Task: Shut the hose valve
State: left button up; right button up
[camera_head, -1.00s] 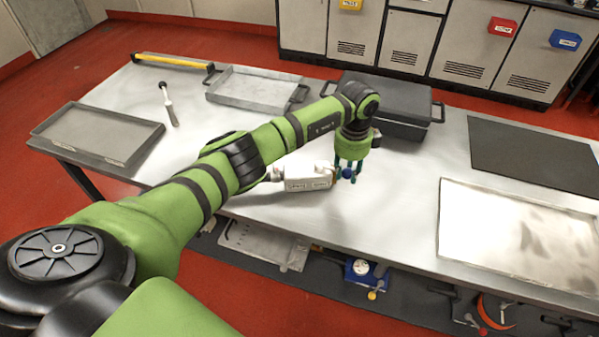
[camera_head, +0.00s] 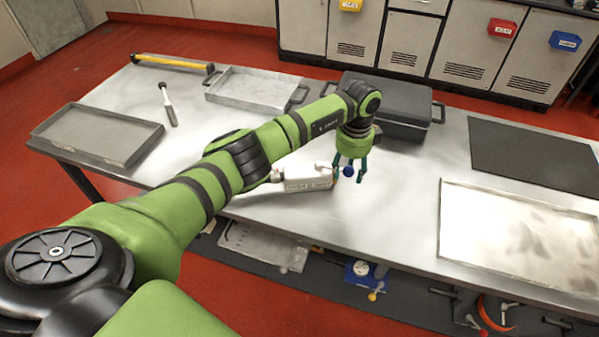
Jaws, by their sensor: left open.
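A white valve body (camera_head: 309,179) lies on the metal table near its front edge, left of my left gripper (camera_head: 348,178). A small round blue knob (camera_head: 348,171) shows at its right end. My left gripper points down over the knob with its teal fingers apart, one on each side of the knob in this view. I cannot tell whether the fingers touch it. My right gripper is not in view.
A dark grey case (camera_head: 400,105) stands behind the gripper. Trays (camera_head: 95,135) and a wrench-like tool (camera_head: 168,105) lie to the left. A black mat (camera_head: 530,152) and a shiny tray (camera_head: 520,235) lie to the right. The table between is clear.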

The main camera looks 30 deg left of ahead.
pick_arm(q)
jog(key=shift+r+p, duration=3.1)
jog(key=shift+r, duration=0.5)
jog(key=shift+f, duration=0.1)
